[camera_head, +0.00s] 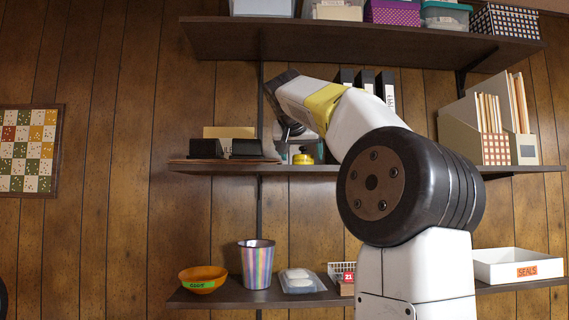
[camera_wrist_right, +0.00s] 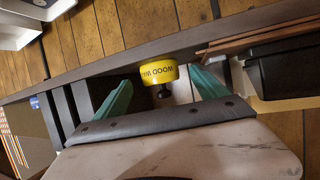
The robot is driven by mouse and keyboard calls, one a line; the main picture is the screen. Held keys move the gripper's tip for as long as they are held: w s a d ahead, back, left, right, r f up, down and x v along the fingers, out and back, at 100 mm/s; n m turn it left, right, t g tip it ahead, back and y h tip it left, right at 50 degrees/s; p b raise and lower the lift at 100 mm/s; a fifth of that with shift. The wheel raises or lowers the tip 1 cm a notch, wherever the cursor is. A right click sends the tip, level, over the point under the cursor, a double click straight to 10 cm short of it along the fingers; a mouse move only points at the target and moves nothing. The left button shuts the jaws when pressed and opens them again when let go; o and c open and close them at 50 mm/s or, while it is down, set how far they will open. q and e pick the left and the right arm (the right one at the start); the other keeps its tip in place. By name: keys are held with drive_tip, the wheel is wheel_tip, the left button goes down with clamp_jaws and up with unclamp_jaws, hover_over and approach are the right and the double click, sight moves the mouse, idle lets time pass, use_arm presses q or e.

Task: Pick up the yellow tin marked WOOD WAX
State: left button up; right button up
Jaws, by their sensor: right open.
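The yellow tin marked WOOD WAX (camera_head: 303,158) stands on the middle shelf, partly hidden by my right arm and gripper in the head view. In the right wrist view the tin (camera_wrist_right: 157,74) appears upside down, with its lettering facing me. My right gripper (camera_head: 291,143) is open at the middle shelf. Its two green fingers show on either side of the tin in the wrist view, with gaps on both sides. I cannot tell how far the fingertips reach along the tin. A small dark round part shows just below the tin there. My left gripper is not in view.
Black boxes (camera_head: 246,148) and a flat brown stack sit left of the tin. Dark binders (camera_head: 386,88) and file holders (camera_head: 497,149) stand to the right. The upper shelf (camera_head: 350,42) is overhead; the lower shelf (camera_head: 225,297) holds a bowl and striped bin.

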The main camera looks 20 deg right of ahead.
sight(302, 155)
drive_tip(key=x, duration=0.3)
drive_tip(key=shift+w+f, duration=0.1)
drive_tip(key=shift+w, duration=0.05)
drive_tip(key=c, duration=1.6)
drive_tip(key=shift+o, duration=0.2)
